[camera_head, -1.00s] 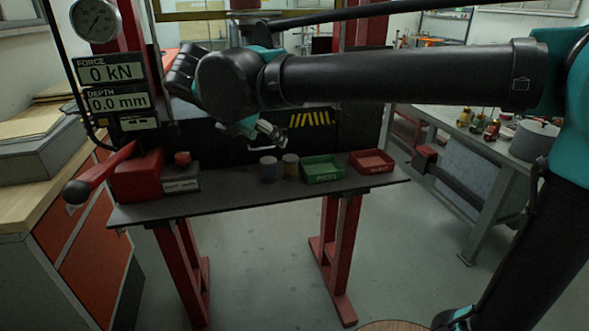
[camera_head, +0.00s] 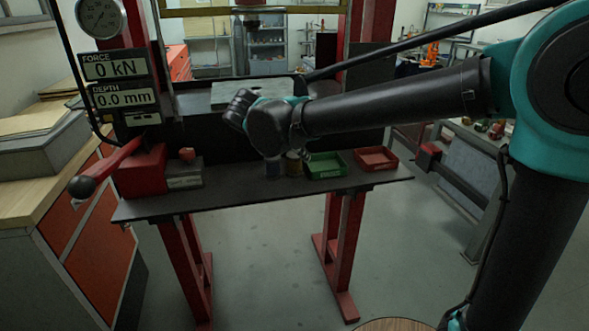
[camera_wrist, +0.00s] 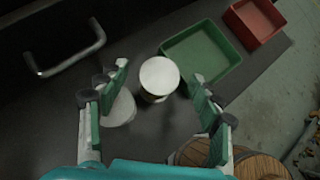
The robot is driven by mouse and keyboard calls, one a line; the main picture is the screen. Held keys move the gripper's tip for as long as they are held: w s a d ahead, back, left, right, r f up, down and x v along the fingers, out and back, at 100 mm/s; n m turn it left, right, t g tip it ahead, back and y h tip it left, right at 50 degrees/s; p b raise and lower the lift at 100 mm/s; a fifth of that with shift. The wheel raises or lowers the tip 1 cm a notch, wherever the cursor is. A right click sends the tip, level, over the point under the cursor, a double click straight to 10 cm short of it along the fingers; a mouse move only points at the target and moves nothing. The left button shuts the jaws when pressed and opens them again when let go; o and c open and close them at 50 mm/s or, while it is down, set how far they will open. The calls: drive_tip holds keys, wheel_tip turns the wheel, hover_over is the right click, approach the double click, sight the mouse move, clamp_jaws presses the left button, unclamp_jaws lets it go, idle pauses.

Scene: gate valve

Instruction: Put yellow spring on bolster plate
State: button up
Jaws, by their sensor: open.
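The yellow spring (camera_head: 294,163) stands upright on the dark shelf, left of the green tray, partly covered by my arm in the head view. In the wrist view I take it to be the pale-topped cylinder (camera_wrist: 158,77) nearest the green tray. My gripper (camera_wrist: 160,71) is open above it, one finger on either side, with no clear contact. A blue-grey cylinder (camera_head: 272,169) stands just left of the spring; in the wrist view it (camera_wrist: 120,110) is partly behind the left finger. The grey plate (camera_head: 238,94), apparently the bolster plate, lies in the press behind my arm.
A green tray (camera_head: 327,166) and a red tray (camera_head: 376,159) stand right of the spring. A red block (camera_head: 140,171) with a lever and a small grey box (camera_head: 184,175) stand left. A metal handle (camera_wrist: 66,58) is beside the left finger.

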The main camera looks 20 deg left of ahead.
drive_tip(key=shift+x, duration=1.05)
clamp_jaws()
wheel_tip(320, 180, up, 20)
idle(0.4)
